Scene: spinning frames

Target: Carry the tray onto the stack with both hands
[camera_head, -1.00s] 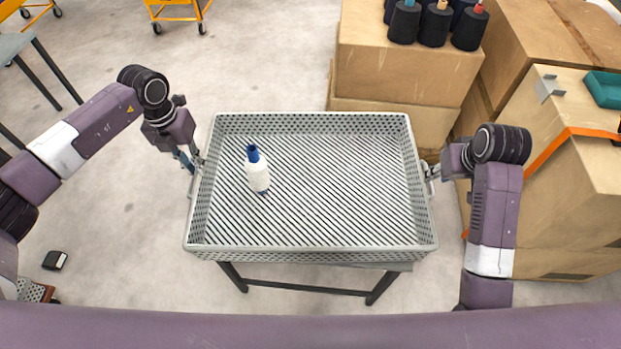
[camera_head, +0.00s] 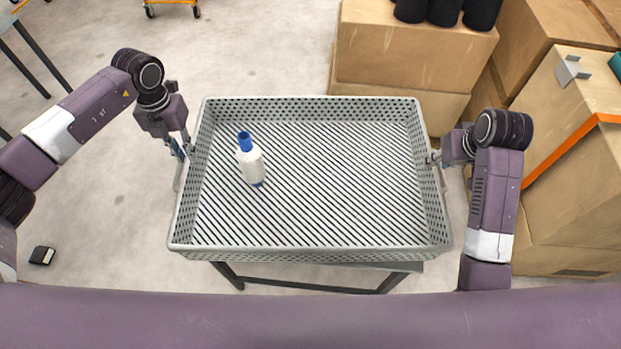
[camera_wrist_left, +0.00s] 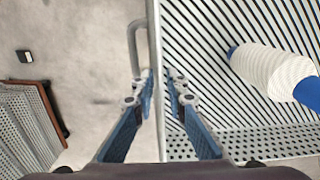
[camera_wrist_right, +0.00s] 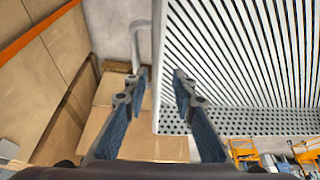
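The tray (camera_head: 310,252) is a grey perforated metal basket with a slatted floor, level over a dark-legged stand in the head view. No stack is clearly identifiable.
Cardboard boxes (camera_head: 415,50) stand behind and to the right, with black cones on top. A perforated grey item with a brown edge (camera_wrist_left: 22,125) is on the floor at left. A small black object (camera_head: 42,256) lies nearby. Floor at left is mostly clear.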

